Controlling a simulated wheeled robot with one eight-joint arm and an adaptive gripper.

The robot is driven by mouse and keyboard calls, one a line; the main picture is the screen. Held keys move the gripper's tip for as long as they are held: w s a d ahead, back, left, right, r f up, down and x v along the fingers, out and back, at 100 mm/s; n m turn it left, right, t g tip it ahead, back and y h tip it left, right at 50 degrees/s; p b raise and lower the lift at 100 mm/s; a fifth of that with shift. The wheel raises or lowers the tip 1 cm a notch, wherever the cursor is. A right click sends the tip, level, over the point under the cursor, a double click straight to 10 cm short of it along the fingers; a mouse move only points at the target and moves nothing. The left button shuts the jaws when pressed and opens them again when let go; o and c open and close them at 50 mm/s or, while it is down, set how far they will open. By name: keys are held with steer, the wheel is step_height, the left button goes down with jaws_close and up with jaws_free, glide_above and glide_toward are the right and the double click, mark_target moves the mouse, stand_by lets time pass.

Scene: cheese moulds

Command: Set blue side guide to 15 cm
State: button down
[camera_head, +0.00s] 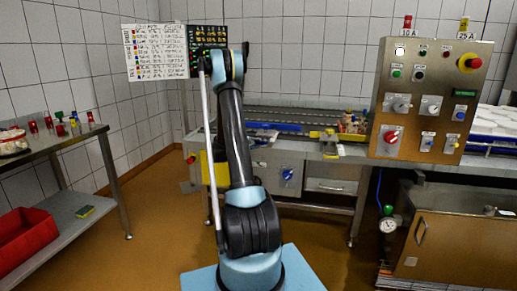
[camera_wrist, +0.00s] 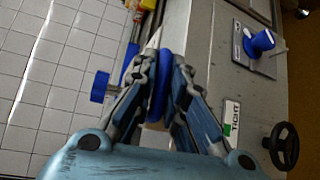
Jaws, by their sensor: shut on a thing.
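My gripper (camera_wrist: 163,62) is shut on a blue rounded part (camera_wrist: 160,88) in the wrist view. I cannot tell for sure that this part belongs to the blue side guide. In the head view, a blue rail (camera_head: 275,126), likely the blue side guide, lies along the conveyor (camera_head: 300,117) behind my arm. My gripper is hidden behind my arm there. No scale reading is legible in either view.
A control panel (camera_head: 430,100) stands right; a steel table (camera_head: 75,140) stands left. Open floor lies between.

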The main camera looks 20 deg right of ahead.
steer(key=shift+f, duration=0.15)
steer(key=c, duration=1.7)
jaws_free()
steer(key=shift+o, duration=0.2)
steer(key=v, duration=1.2)
